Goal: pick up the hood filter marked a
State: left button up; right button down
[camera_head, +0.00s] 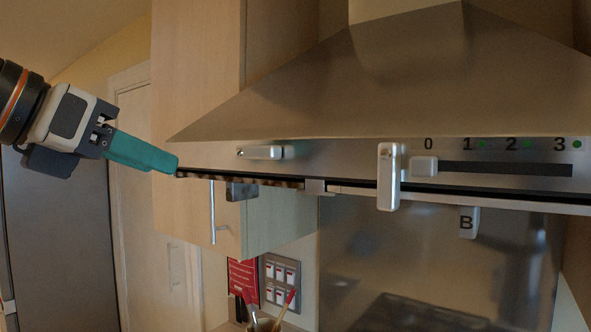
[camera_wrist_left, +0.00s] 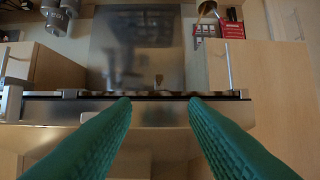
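A dark tab (camera_head: 242,190) hangs below the left part of the hood's front edge; I cannot read a letter on it. A patterned brown strip (camera_head: 285,183) shows along the edge there, perhaps the filter marked A. A small pale tab (camera_wrist_left: 158,80) shows between the fingertips in the left wrist view; I cannot tell its letter. A tab marked B (camera_head: 466,222) hangs below the right part. My left gripper (camera_head: 175,165) is at the hood's left front corner, its teal fingers apart and empty in the left wrist view (camera_wrist_left: 160,100). My right gripper is not in view.
The hood (camera_head: 300,105) carries a horizontal latch (camera_head: 260,152), an upright latch (camera_head: 389,176) crossing its lower edge and a slider knob (camera_head: 424,166). A cabinet (camera_head: 195,90) stands behind left. Below are switches (camera_head: 280,280) and a cup with brushes (camera_head: 264,325).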

pick_arm(q)
jog(key=p, duration=0.2)
send_near(228, 191)
jog(key=w+d, duration=0.1)
jog(key=w, duration=0.1)
jog(key=p+x, duration=0.1)
jog(key=x, duration=0.1)
jog(key=p+x, duration=0.2)
jog(key=x, duration=0.1)
jog(key=shift+s+f+p, duration=0.2)
jog(key=shift+f+p, duration=0.1)
jog(key=shift+f, duration=0.05)
jog(key=shift+w+d+f, duration=0.3)
jog(key=shift+w+f, duration=0.05)
jog(key=shift+w, duration=0.1)
jog(key=shift+s, duration=0.15)
jog(key=shift+c, duration=1.2)
jog(key=shift+r, duration=0.1)
grip_shut()
